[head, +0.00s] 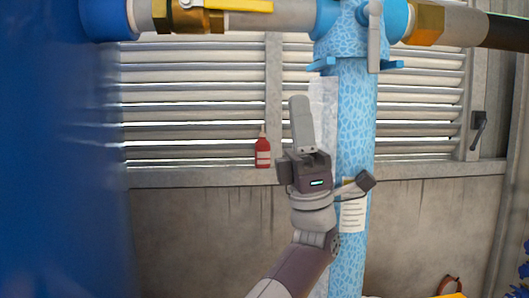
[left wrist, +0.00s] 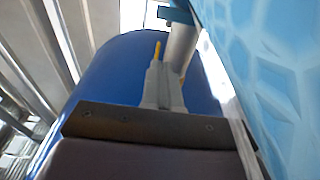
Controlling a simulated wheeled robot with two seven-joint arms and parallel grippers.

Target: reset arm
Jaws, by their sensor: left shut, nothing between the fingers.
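My left gripper (head: 300,98) is raised in the middle of the head view, pointing up, in front of the louvred wall. Its fingers are shut together with nothing between them. In the left wrist view the closed fingers (left wrist: 157,72) point toward a blue tank (left wrist: 105,70). The gripper is just left of the blue patterned vertical pipe (head: 357,120); I cannot tell whether the wrist touches it. My right gripper is not in view.
A horizontal pipe with a yellow-handled valve (head: 190,17) runs overhead. A red bottle (head: 262,152) stands on the ledge behind. A paper tag (head: 353,215) hangs on the vertical pipe. The large blue tank (head: 60,150) fills the left side.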

